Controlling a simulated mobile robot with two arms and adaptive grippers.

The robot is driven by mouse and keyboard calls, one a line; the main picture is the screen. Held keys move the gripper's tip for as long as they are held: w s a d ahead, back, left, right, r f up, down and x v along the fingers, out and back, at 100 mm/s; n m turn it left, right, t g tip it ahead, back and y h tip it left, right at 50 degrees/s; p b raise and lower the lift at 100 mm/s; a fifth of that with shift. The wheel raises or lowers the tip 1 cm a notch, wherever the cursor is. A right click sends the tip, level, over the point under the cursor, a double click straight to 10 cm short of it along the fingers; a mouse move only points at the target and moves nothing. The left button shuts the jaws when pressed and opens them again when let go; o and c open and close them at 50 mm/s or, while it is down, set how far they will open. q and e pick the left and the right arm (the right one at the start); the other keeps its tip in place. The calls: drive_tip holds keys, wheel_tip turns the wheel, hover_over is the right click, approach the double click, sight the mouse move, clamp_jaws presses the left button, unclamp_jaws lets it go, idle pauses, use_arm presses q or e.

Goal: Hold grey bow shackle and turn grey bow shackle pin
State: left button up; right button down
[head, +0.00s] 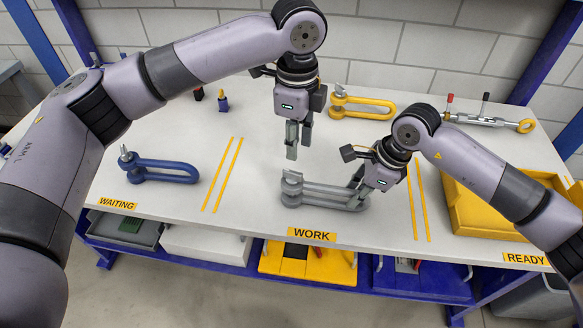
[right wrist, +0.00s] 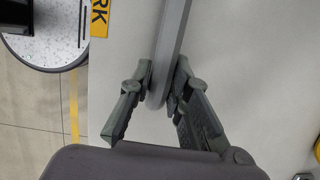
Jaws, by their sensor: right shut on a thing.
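The grey bow shackle (head: 325,198) lies on the table in the WORK area, its bow end to the right. Its grey pin (head: 291,178) is at the left end, with the head on top. My right gripper (head: 364,190) is shut on the bow end. In the right wrist view its fingers (right wrist: 157,90) stand on both sides of the grey bow (right wrist: 172,45). My left gripper (head: 298,145) points down above the pin end, apart from it. Its two fingers show separately with nothing between them, so it looks open.
A blue shackle (head: 160,170) lies at left near WAITING. A yellow shackle (head: 362,106) and a turnbuckle (head: 475,120) lie at the back. A yellow tray (head: 462,215) stands at right, near my right arm. The table between the blue and grey shackles is clear.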

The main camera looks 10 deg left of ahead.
sight(296, 172)
use_arm(q)
drive_tip(key=shift+f, duration=4.65)
use_arm(e)
drive_tip(key=shift+f, duration=0.1)
use_arm(q)
drive_tip(key=shift+c, duration=0.5)
clamp_jaws()
drive_tip(key=shift+n, duration=0.4)
drive_tip(key=shift+c, duration=1.7)
unclamp_jaws()
drive_tip(key=shift+n, duration=0.3)
drive_tip(key=o, duration=0.6)
drive_tip(key=shift+c, duration=0.2)
drive_tip(key=shift+r, duration=0.15)
